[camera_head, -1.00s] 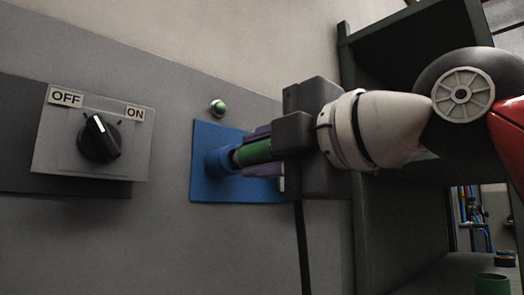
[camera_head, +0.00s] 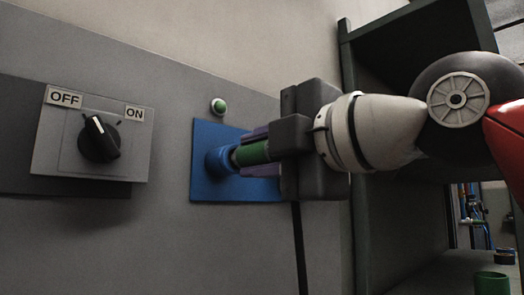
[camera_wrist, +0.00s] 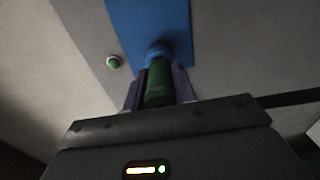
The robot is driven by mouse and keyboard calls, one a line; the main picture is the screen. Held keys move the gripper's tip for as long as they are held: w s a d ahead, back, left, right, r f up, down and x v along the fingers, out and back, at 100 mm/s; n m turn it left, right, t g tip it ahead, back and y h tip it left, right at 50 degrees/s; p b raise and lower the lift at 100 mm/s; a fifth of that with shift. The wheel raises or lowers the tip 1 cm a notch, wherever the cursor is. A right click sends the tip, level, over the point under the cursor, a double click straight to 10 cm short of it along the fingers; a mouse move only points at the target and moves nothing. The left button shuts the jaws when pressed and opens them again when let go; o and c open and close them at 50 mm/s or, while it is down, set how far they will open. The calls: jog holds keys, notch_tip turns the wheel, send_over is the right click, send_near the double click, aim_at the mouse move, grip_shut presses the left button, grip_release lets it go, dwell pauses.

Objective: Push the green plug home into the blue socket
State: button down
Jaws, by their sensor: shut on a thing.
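The blue socket (camera_head: 218,161) sticks out from a blue plate (camera_head: 207,137) on the grey wall panel. The green plug (camera_head: 251,153) lies in line with the socket, with its front end at the socket's mouth. A dark band shows between the green body and the socket. How deep the tip sits inside is hidden. My gripper (camera_head: 262,154) is shut on the green plug, its purple fingers on either side of it. In the wrist view the plug (camera_wrist: 159,83) points up to the socket (camera_wrist: 157,50) between both fingers.
A small green lamp (camera_head: 218,106) sits on the panel above the plate. A rotary switch (camera_head: 99,138) with OFF and ON labels is at left. A dark shelf frame (camera_head: 362,235) stands at right, with a green cup (camera_head: 491,283) low down. A black cable (camera_head: 300,250) hangs below my gripper.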

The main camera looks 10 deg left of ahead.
jog(key=shift+w+a, duration=0.4)
jog(key=shift+a, duration=0.05)
jog(key=c, duration=1.1)
grip_release()
jog(key=shift+o, duration=0.2)
jog(key=shift+d, duration=0.1)
jog(key=v, duration=0.7)
jog(key=shift+s+d, duration=0.15)
jog(key=shift+s, duration=0.15)
